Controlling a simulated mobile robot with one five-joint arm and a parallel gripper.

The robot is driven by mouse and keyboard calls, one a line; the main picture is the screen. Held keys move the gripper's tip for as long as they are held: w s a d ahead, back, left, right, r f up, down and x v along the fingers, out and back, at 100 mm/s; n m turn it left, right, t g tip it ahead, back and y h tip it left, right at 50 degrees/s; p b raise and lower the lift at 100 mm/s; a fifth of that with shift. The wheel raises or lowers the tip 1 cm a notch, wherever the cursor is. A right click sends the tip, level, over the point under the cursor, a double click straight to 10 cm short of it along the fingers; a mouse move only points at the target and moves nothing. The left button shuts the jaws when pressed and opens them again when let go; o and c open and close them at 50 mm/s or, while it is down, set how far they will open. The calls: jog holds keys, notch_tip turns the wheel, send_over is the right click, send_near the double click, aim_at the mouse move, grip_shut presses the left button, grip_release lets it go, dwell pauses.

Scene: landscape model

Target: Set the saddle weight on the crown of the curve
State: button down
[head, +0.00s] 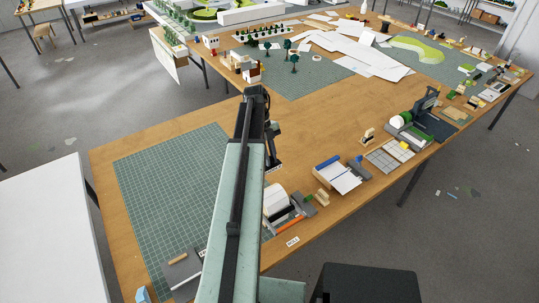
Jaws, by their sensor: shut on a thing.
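My gripper (273,158) hangs at the end of my arm over the wooden table, right of the green cutting mat. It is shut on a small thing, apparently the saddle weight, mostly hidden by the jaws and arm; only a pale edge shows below. A white, rounded piece (277,198), which looks like the curve, stands on the table nearer to me, just below the gripper in the picture. My arm hides its left side. I cannot tell how high the gripper is above the table.
A green gridded cutting mat (165,190) lies at the left, mostly bare. A tray with white paper (338,177), a grey tile sheet (390,158) and a green machine (408,125) line the right edge. Model houses and trees stand farther back. The table's middle (330,125) is clear.

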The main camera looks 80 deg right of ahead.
notch_tip(320, 180, down, 13)
jog(key=b, duration=1.3)
jog(key=shift+r, duration=0.1)
jog(key=shift+f+b, duration=0.55)
jog(key=shift+f, duration=0.05)
dwell(2.1)
jog(key=c, duration=1.3)
grip_release()
jog(key=p+v, duration=0.6)
jog(key=v, duration=0.1)
jog(key=shift+p, duration=0.3)
jog(key=shift+w, duration=0.1)
